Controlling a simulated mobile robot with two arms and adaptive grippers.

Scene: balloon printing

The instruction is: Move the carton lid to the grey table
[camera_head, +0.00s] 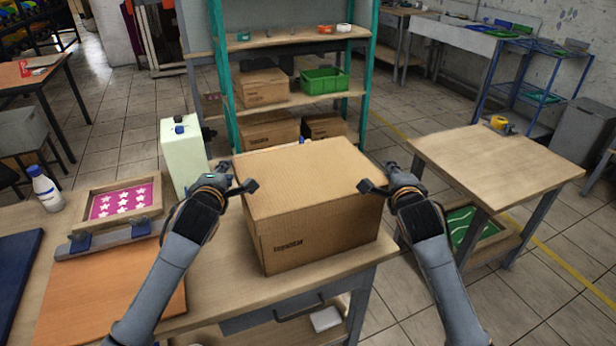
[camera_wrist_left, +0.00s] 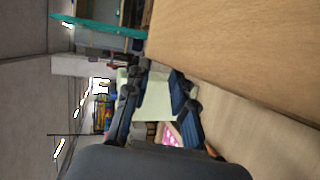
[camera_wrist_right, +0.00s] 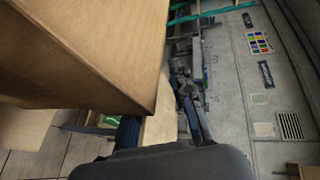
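A closed brown cardboard carton stands on the wooden table in front of me. Its lid (camera_head: 305,172) covers the top and reaches down the sides; the seam is hard to make out. It fills the upper right of the left wrist view (camera_wrist_left: 240,45) and the upper left of the right wrist view (camera_wrist_right: 85,50). My left gripper (camera_head: 237,177) is open beside the carton's left side. My right gripper (camera_head: 379,177) is open beside its right side. I cannot tell whether any finger touches the cardboard. A wood-topped table with grey legs (camera_head: 490,155) stands to the right.
A yellow tape roll (camera_head: 499,122) sits at that table's back edge; most of its top is clear. A pale green canister (camera_head: 184,155) stands left of the carton, near a pink star-print frame (camera_head: 122,200). A teal-posted shelf (camera_head: 219,75) stands behind. Open floor separates the tables.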

